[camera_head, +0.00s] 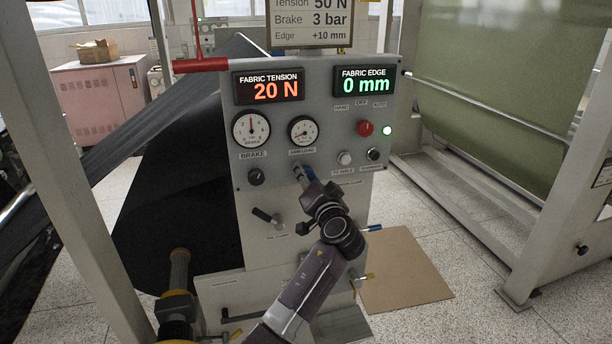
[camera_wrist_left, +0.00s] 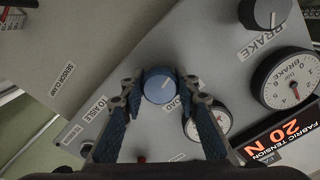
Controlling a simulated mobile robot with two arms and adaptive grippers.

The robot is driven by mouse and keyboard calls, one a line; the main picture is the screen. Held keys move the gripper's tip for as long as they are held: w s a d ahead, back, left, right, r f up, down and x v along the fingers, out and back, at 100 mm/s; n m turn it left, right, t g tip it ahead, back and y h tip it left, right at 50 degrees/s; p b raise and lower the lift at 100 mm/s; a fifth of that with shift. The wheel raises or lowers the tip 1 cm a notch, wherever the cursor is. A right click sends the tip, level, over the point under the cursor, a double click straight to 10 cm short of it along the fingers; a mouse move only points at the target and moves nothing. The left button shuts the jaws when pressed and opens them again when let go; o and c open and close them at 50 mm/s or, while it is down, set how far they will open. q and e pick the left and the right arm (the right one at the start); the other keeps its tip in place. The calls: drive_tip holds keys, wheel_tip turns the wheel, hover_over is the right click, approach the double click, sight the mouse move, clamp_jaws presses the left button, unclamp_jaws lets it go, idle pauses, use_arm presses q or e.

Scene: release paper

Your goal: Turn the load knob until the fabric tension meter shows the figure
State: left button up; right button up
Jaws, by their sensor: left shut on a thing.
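The grey control panel (camera_head: 225,135) carries the fabric tension meter (camera_head: 268,86), which reads 20 N in orange; it also shows in the wrist view (camera_wrist_left: 283,135). The blue load knob (camera_wrist_left: 159,85) has a white pointer line. My left gripper (camera_head: 304,173) is at the panel below the right-hand dial. In the wrist view my left gripper (camera_wrist_left: 160,88) has its two blue-padded fingers on either side of the knob, shut on it. In the head view the gripper mostly hides the knob. My right gripper is not in view.
A sign (camera_head: 310,22) above lists tension 50 N, brake 3 bar, edge +10 mm. The fabric edge meter (camera_head: 365,80) reads 0 mm. The black brake knob (camera_head: 256,177) sits left of my gripper.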

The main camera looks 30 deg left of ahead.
use_arm(q)
drive_tip(key=m+p, duration=0.1)
drive_tip(key=m, duration=0.3)
drive_tip(key=shift+m, duration=0.4)
drive_tip(key=m+p, duration=0.2)
drive_tip(key=m, duration=0.1)
drive_tip(key=shift+m, duration=0.4)
drive_tip(key=shift+m+p, duration=0.35)
drive_tip(key=shift+m, duration=0.45)
drive_tip(key=o, duration=1.2)
drive_tip(key=shift+c, duration=0.2)
